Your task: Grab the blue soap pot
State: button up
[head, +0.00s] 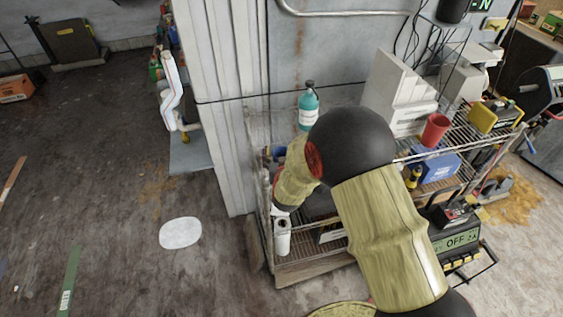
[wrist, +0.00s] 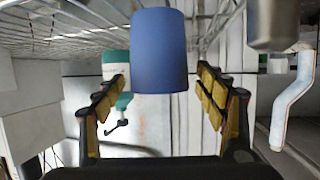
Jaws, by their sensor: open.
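The blue soap pot (wrist: 158,50) is a plain blue cylinder in the upper middle of the wrist view, which looks upside down. In the head view a small blue patch (head: 279,153) beside my arm on the shelf is probably the same pot, mostly hidden. My gripper (wrist: 160,78) is open, with one finger on each side of the pot's line and visible gaps to both. I cannot tell how far the pot reaches between the fingertips. In the head view my arm hides the gripper.
A teal-and-white bottle (wrist: 116,70) stands close to one finger; it also shows in the head view (head: 308,107). A grey metallic object (wrist: 272,22) is at upper right of the wrist view.

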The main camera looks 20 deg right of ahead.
jog(key=shift+c, duration=0.7)
jog(key=c, duration=1.1)
